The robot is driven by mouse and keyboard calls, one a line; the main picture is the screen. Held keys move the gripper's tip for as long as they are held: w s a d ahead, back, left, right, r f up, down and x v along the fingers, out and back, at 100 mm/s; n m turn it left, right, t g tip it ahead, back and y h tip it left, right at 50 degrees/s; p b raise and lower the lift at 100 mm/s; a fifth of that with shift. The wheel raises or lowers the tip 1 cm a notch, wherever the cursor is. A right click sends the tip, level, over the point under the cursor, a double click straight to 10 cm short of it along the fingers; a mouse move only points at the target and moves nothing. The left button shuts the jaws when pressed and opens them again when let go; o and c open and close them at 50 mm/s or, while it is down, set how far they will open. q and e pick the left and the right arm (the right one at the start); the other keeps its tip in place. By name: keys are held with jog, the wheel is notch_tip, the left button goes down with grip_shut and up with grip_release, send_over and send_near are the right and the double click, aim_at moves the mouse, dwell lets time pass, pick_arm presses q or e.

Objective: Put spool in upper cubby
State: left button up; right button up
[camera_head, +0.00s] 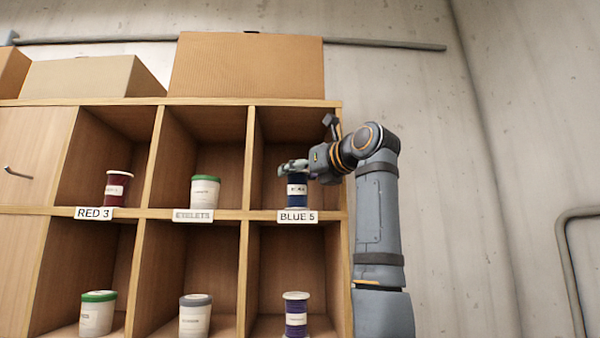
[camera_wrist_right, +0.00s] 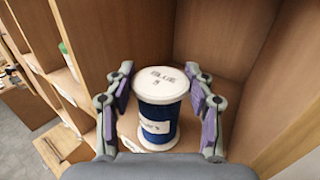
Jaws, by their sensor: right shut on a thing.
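The blue spool (camera_head: 297,190), with white ends and a white label, is upright in the upper right cubby (camera_head: 268,130) above the BLUE 5 label. My right gripper (camera_head: 294,167) reaches in from the right and is shut on it near its top. In the right wrist view the spool (camera_wrist_right: 158,115) sits between the two finger pads of the gripper (camera_wrist_right: 158,88), and its white top reads BLUE 5. The spool's base is at the cubby floor; I cannot tell whether it touches. My left gripper is not in view.
A red spool (camera_head: 117,188) and a green-lidded tub (camera_head: 205,191) stand in the other upper cubbies. Below are a purple-blue spool (camera_head: 296,316) and two tubs. The cubby's right wall (camera_head: 343,180) is close beside my right arm. Cardboard boxes (camera_head: 247,65) sit on top.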

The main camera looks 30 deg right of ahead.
jog(key=o, duration=1)
jog(key=shift+w+f, duration=0.2)
jog(key=shift+w, duration=0.15)
jog(key=shift+o, duration=0.2)
jog(key=shift+w, duration=0.3)
jog(key=shift+s, duration=0.15)
jog(key=shift+s+r, duration=0.3)
jog(key=shift+s, duration=0.15)
jog(key=s+b, duration=0.2)
jog(key=s, duration=0.1)
jog(key=s+b, duration=0.1)
jog(key=s, duration=0.1)
jog(key=shift+s+d+f, duration=0.15)
jog(key=shift+s+f, duration=0.1)
jog(key=shift+f, duration=0.15)
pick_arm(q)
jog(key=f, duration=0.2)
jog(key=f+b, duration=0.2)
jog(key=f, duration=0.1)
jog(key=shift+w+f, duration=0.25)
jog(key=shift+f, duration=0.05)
pick_arm(e)
jog(key=s, duration=0.5)
jog(key=shift+s+d+r, duration=0.15)
jog(key=shift+s+r, duration=0.2)
jog(key=shift+s, duration=0.05)
jog(key=shift+s, duration=0.1)
